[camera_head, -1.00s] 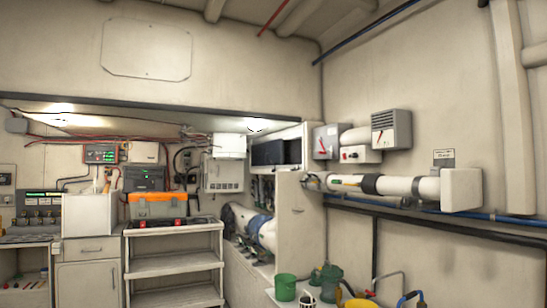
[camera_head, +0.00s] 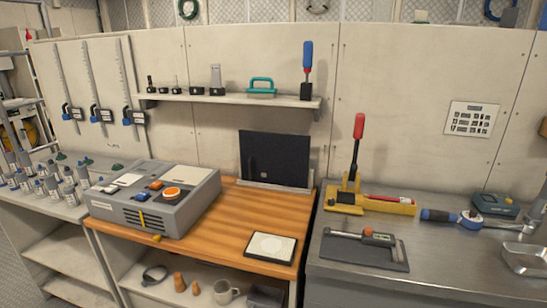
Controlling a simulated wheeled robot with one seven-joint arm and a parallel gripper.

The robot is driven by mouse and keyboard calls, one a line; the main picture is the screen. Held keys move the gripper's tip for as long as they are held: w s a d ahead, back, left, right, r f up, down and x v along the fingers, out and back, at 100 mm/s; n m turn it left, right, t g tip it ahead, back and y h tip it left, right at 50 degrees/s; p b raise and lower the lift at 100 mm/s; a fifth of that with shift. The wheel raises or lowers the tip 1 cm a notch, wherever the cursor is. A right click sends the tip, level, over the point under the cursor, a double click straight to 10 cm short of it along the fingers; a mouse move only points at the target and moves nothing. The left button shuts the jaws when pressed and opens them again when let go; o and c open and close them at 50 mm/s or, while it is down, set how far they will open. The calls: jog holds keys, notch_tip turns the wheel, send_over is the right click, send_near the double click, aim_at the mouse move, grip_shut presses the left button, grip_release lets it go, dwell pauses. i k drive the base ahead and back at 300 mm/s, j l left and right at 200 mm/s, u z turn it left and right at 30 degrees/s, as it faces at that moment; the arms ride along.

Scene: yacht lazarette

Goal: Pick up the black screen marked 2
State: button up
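A black screen (camera_head: 275,157) stands upright at the back of a wooden worktop (camera_head: 222,228), in a low pale base (camera_head: 272,186) against the wall. It is a flat dark panel with a few small faint marks on its face. I cannot read a 2 on it. My gripper is not in view.
A grey machine (camera_head: 156,197) with an orange knob sits left of the screen, and a white-faced pad (camera_head: 271,247) lies in front. A shelf (camera_head: 235,99) with small tools hangs above. A metal counter (camera_head: 420,245) with tools adjoins on the right. Bare wood lies before the screen.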

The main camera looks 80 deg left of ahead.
aim_at(282, 159)
jog(key=u, duration=0.4)
jog(key=i+u, duration=0.15)
jog(key=u, duration=0.2)
jog(key=j+u, duration=0.1)
jog(key=u, duration=0.3)
jog(key=i+u, duration=0.15)
jog(key=u, duration=0.2)
jog(key=k+u, duration=0.1)
jog(key=u, duration=0.6)
jog(key=i+l+u, duration=0.3)
jog(key=i+l, duration=0.3)
jog(key=i+l+u, duration=0.3)
jog(key=i+l, duration=0.25)
jog(key=l, duration=0.2)
